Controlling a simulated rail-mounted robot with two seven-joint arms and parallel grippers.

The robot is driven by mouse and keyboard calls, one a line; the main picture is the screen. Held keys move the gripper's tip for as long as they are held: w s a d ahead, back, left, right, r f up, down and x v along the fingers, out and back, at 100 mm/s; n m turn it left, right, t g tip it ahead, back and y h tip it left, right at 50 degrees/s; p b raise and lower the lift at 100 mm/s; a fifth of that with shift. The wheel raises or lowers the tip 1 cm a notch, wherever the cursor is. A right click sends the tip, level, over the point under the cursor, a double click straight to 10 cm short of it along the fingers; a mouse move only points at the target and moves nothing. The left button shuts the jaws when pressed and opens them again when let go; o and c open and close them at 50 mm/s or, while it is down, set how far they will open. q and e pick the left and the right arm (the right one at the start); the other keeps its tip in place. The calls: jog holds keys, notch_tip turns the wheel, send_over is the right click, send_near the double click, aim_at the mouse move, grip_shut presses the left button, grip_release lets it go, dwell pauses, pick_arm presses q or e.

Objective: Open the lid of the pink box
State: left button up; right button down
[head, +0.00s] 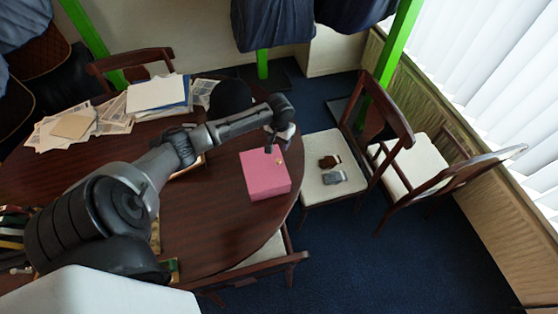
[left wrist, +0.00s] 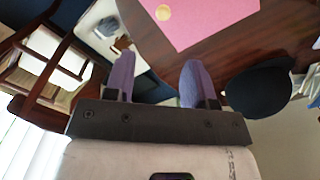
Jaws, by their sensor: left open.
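The pink box (head: 268,182) stands near the right end of the dark wooden table, with its lid down. A small round gold spot (head: 279,162) shows on its top near the far edge. My left gripper (head: 276,146) is over the far edge of the box in the head view, and part of it covers the lid. In the left wrist view the two purple-grey fingers (left wrist: 160,78) are apart with nothing between them. The pink box (left wrist: 215,18) and its gold spot (left wrist: 163,12) lie beyond the fingertips there. My right gripper is not in view.
A black rounded object (head: 232,96) is on the table behind my forearm; it also shows in the left wrist view (left wrist: 262,90). Papers (head: 85,125) and folders cover the far left. A chair (head: 322,148) with small items on its seat stands close right of the box.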

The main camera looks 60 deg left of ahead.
aim_at(278, 161)
pick_arm(q)
jog(key=f, duration=1.3)
jog(key=shift+a+f, duration=0.25)
jog(key=shift+a, duration=0.05)
jog(key=shift+c, duration=0.4)
grip_shut()
